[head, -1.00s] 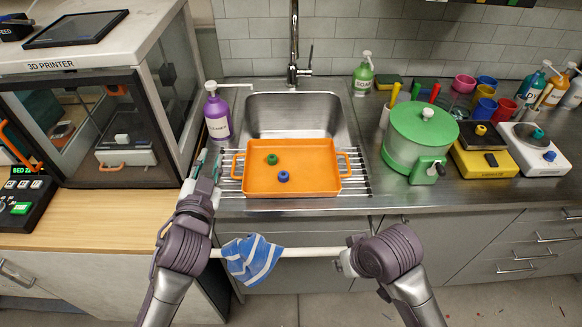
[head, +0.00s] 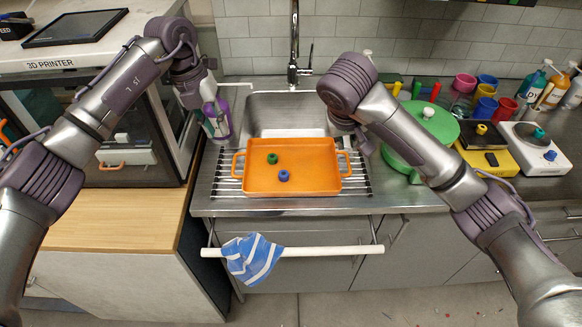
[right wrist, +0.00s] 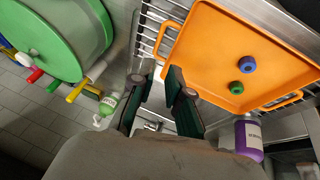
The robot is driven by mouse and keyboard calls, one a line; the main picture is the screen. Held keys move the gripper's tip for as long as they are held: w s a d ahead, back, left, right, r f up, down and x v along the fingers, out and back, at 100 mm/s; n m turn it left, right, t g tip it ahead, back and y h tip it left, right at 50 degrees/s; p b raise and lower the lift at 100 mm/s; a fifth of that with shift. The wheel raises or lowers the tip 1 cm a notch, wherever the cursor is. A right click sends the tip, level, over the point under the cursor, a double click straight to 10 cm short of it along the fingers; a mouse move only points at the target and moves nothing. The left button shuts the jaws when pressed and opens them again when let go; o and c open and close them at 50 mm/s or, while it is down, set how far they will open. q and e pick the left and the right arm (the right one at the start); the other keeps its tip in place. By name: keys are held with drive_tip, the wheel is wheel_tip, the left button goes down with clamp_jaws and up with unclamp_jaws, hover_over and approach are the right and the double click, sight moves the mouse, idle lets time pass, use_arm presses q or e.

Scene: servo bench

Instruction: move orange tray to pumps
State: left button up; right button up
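The orange tray (head: 318,185) lies flat on the wire rack in front of the sink, with a green ring (head: 272,158) and a blue ring (head: 284,175) in it. My right gripper (right wrist: 160,85) is open and empty in the right wrist view, close to the tray's right handle (right wrist: 165,40). In the head view my arm hides most of it. Pump bottles, one teal (head: 531,84) and one orange (head: 554,88), stand at the far right.
A green-lidded pot (head: 440,122), partly behind my right arm, stands right of the tray. A yellow scale (head: 487,162), a white scale (head: 535,150) and coloured cups (head: 484,108) fill the right counter. A striped towel (head: 250,260) hangs on the front rail (head: 330,251).

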sight(233, 167)
use_arm(q)
drive_tip(key=shift+a+r, duration=0.15)
drive_tip(key=shift+a, duration=0.15)
use_arm(e)
drive_tip(key=shift+d+r, duration=0.1)
drive_tip(key=shift+d, duration=0.05)
